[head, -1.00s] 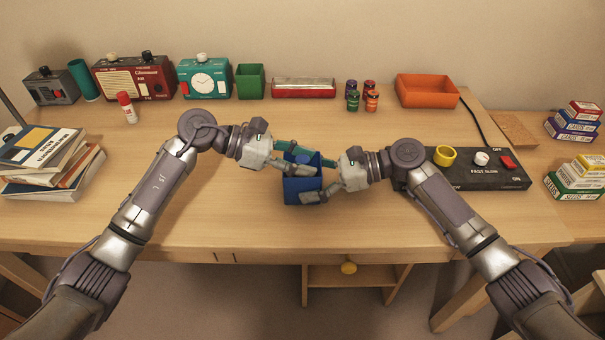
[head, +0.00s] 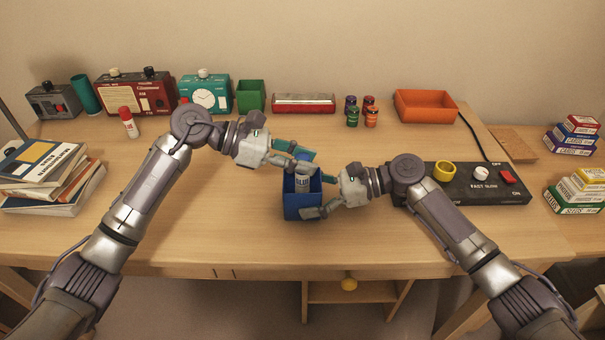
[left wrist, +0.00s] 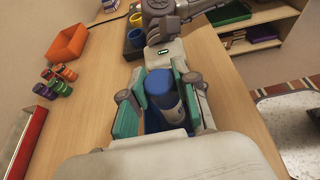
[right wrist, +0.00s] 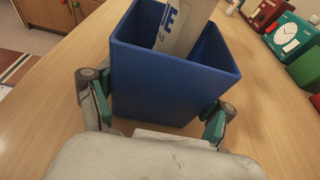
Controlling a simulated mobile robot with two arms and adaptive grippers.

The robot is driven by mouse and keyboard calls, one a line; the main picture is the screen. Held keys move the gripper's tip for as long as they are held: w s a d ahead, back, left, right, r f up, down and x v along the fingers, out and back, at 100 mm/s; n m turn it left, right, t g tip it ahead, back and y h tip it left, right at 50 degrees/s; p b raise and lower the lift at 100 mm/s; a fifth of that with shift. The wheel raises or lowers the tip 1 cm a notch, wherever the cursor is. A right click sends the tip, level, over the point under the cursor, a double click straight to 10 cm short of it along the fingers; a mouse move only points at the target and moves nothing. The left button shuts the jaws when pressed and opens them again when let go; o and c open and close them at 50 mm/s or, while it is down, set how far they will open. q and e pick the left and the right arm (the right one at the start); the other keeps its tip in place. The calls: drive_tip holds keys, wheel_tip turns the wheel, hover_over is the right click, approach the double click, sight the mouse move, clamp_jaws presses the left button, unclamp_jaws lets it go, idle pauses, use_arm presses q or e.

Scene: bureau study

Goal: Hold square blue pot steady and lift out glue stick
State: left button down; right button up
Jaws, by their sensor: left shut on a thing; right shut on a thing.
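The square blue pot (head: 302,209) stands on the desk in front of me. It fills the right wrist view (right wrist: 160,80). The glue stick (head: 302,182), white-labelled with a blue cap, stands partly above the pot's rim; its lower end is hidden inside. Its blue cap shows between the fingers in the left wrist view (left wrist: 159,84). My left gripper (head: 300,162) is shut on the glue stick from above. My right gripper (head: 318,196) is shut on the pot from its right side.
A black control panel (head: 470,184) with a yellow ring lies to the right. Books (head: 50,175) are stacked at left. A red-capped stick (head: 129,123), radios, a green pot (head: 250,97), small jars and an orange tray (head: 425,106) line the back. The desk before the pot is clear.

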use_arm(q)
wheel_tip(320, 180, up, 6)
drive_tip(key=shift+f, duration=0.2)
use_arm(e)
drive_tip(key=o, duration=0.7)
drive_tip(key=shift+o, duration=0.2)
